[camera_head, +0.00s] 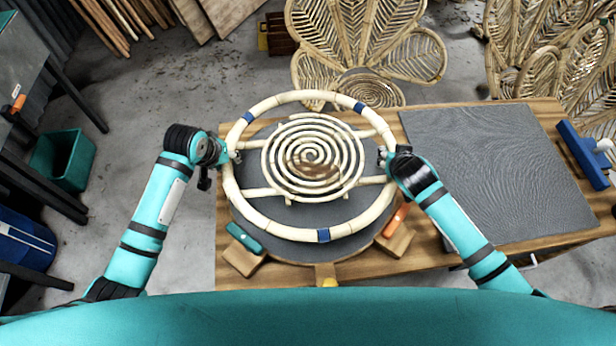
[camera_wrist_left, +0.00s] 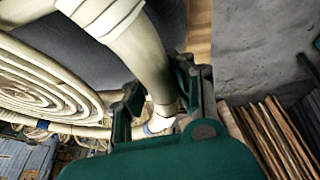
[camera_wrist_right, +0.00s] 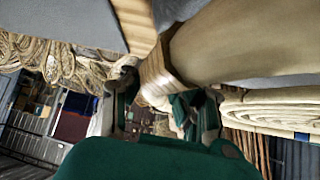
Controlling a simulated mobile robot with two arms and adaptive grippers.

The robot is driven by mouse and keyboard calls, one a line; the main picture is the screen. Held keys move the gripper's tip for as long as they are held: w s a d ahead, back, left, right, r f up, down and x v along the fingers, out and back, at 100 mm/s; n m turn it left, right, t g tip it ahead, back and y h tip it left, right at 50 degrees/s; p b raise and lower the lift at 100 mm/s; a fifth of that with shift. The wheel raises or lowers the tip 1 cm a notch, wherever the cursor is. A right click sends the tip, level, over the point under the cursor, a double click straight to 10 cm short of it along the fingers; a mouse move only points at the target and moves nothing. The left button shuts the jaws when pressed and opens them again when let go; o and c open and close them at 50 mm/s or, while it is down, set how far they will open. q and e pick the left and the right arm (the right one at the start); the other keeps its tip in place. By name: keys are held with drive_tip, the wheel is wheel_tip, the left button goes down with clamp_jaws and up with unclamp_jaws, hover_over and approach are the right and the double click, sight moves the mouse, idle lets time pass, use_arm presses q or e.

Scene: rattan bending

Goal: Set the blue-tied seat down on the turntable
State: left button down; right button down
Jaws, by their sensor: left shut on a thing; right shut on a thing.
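The blue-tied seat (camera_head: 312,236) is a cream rattan ring with blue bands and a spiral centre (camera_head: 312,158) on cross rails. It lies roughly flat over the dark round turntable (camera_head: 298,253), whose near edge shows beyond the ring. I cannot tell the gap between them. My left gripper (camera_head: 232,153) is shut on the ring's left side; the cream pole passes between its fingers in the left wrist view (camera_wrist_left: 160,95). My right gripper (camera_head: 385,158) is shut on the ring's right side; its fingers in the right wrist view (camera_wrist_right: 162,105) are partly hidden by the pole.
The turntable stands on a wooden table (camera_head: 235,270). A green-handled block (camera_head: 243,240) and an orange-handled block (camera_head: 396,228) sit at its near edge. A grey mat (camera_head: 490,170) covers the table's right. A blue tool (camera_head: 583,155) lies at the right edge. Rattan chairs (camera_head: 370,50) stand behind.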

use_arm(q)
drive_tip(key=shift+w, duration=0.1)
use_arm(e)
drive_tip(key=shift+w+d, duration=0.15)
drive_tip(key=shift+d, duration=0.4)
use_arm(q)
drive_tip(key=shift+f, duration=0.15)
use_arm(e)
drive_tip(key=shift+a+f, duration=0.1)
